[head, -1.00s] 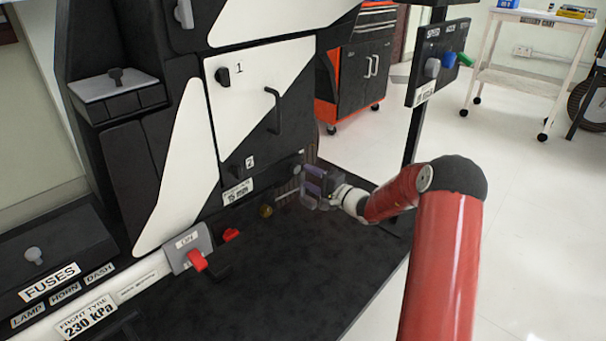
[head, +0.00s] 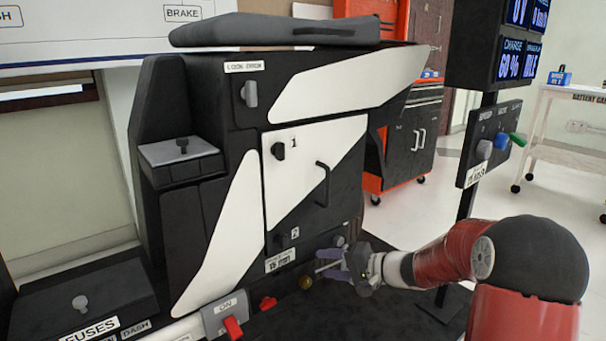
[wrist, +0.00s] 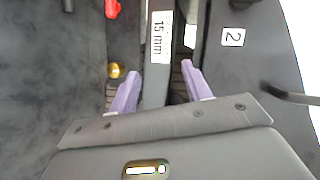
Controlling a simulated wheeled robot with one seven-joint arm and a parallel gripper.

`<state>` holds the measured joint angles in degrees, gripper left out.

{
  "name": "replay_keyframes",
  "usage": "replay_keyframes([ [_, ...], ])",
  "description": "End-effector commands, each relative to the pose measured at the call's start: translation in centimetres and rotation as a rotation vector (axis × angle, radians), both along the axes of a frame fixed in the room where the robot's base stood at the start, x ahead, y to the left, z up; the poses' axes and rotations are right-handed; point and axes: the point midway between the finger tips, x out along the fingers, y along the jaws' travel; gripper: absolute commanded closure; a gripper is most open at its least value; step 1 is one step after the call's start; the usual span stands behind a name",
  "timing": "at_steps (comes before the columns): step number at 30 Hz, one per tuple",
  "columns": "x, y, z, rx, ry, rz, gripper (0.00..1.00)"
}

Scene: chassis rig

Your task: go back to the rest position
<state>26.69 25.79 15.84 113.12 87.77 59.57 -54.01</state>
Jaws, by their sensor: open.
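My gripper (head: 334,266) shows in the head view low at the right end of the chassis rig's front, with its purple fingers toward the rig. In the wrist view my gripper (wrist: 160,75) is open, its two purple fingers apart. A dark grey bar with a "15 mm" label (wrist: 160,37) shows between and beyond the fingers. I cannot tell whether the fingers touch anything. A brass knob (wrist: 116,71) lies just left of the left finger; it also shows in the head view (head: 305,282).
The door marked 1 (head: 310,170) is shut, its black handle above my gripper. A red-lever switch (head: 232,327) marked ON is at lower left. A post with a control panel (head: 490,145) stands right of the rig, behind my arm. Open floor lies farther right.

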Motion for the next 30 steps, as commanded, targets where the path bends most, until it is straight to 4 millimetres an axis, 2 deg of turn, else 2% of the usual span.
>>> replay_keyframes([
  [1,-2.4,1.4,1.2,-0.077,0.011,0.059,0.51],
  [3,-5.8,2.7,2.1,-0.186,0.040,0.129,0.51],
  [6,-10.6,3.6,3.1,-0.346,0.076,0.201,0.51],
  [11,-17.8,3.1,4.2,-0.609,0.109,0.253,0.51],
  [15,-23.4,1.2,5.0,-0.828,0.109,0.238,0.51],
  [21,-28.5,-2.1,5.7,-1.051,0.077,0.166,0.51],
  [30,-32.8,-6.1,6.7,-1.248,-0.001,0.036,0.51],
])
